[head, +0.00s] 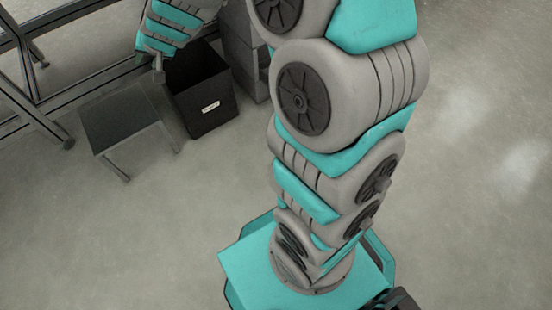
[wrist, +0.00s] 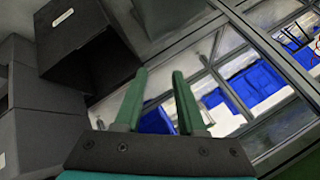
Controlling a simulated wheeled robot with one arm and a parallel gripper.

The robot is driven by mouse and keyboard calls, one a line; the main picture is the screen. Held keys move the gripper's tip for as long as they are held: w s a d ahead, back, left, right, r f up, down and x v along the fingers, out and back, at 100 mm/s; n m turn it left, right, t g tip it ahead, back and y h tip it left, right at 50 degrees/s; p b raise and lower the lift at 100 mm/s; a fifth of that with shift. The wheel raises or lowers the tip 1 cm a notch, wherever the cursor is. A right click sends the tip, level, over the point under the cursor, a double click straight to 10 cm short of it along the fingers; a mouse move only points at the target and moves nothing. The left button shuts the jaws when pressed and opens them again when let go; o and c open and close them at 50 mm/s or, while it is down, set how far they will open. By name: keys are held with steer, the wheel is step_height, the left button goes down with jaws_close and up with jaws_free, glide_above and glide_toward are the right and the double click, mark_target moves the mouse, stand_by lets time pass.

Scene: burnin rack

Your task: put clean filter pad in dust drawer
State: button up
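My gripper (wrist: 159,74) shows in the wrist view with its two green fingers apart and nothing visible between them. In the head view my gripper end is at the upper left, close to a black bin, and its fingers are hard to make out. I cannot pick out a clean filter pad in either view. No dust drawer can be identified for certain.
The black bin (head: 205,112) with a white label stands on the floor; it seems to show in the wrist view too (wrist: 75,45). A low dark table (head: 118,122) is beside it. Grey boxes (head: 243,45) stand behind. Blue bins (wrist: 255,85) show behind metal rails. The floor at right is clear.

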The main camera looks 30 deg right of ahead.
steer(key=s+r+n+g, duration=0.2)
steer(key=s+n+g, duration=0.25)
steer(key=s, duration=1.55)
steer(key=s+d+g+h, duration=0.1)
steer(key=s+d+g, duration=0.1)
steer(key=s+d, duration=0.4)
steer(key=s+d+g+h, duration=0.2)
steer(key=s+d, duration=0.3)
steer(key=s, duration=1.1)
steer(key=shift+s+d+f+g+h, duration=0.15)
steer(key=shift+d+g+h, duration=0.2)
steer(key=shift+g, duration=0.2)
steer(key=shift+n, duration=0.25)
